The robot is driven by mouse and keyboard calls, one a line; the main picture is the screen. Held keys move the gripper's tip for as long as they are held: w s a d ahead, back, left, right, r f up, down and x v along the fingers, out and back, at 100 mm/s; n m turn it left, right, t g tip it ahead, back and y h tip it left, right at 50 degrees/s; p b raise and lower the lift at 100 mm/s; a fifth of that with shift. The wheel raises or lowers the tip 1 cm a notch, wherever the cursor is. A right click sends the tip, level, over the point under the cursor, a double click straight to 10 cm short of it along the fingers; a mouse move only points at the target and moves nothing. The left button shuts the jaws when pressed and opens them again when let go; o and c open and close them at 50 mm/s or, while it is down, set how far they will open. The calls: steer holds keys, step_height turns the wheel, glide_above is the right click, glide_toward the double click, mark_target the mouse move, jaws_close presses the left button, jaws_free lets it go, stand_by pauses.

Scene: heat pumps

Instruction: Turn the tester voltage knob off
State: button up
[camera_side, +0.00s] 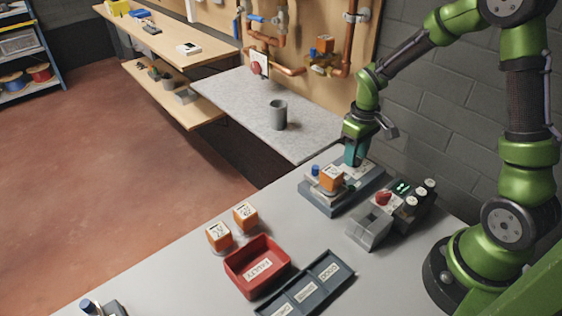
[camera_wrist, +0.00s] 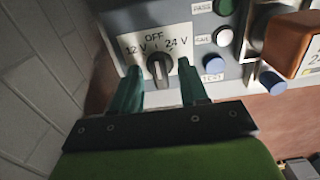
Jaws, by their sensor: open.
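The tester (camera_side: 345,195) is a grey-blue box on the bench in the side view, with an orange block on it. In the wrist view its dark voltage knob (camera_wrist: 159,70) sits on a white plate (camera_wrist: 139,49) marked 12 V, OFF and 24 V. The knob's ridge stands nearly upright and its pale mark points up, roughly towards OFF. My gripper (camera_side: 354,155) is open at the tester's back end. In the wrist view its teal fingertips (camera_wrist: 160,76) stand on either side of the knob, with visible gaps. The side view hides the knob behind my gripper.
An orange block (camera_wrist: 291,43) and blue TEST button (camera_wrist: 213,89) are near the knob. A unit with a red knob (camera_side: 383,198) stands right of the tester. A red bin (camera_side: 257,268), grey tray (camera_side: 308,288) and two orange blocks lie nearer the front.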

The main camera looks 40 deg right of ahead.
step_height(320, 180, up, 17)
stand_by(0.4)
steer(key=shift+f, duration=0.1)
steer(key=s+a+r+m+t+y, duration=0.2)
steer(key=s+a+t, duration=0.5)
steer(key=s+a, duration=0.4)
steer(key=shift+s+r+m, duration=0.65)
steer(key=shift+r+m, duration=0.1)
steer(key=shift+m, duration=0.25)
steer(key=shift+f, duration=0.1)
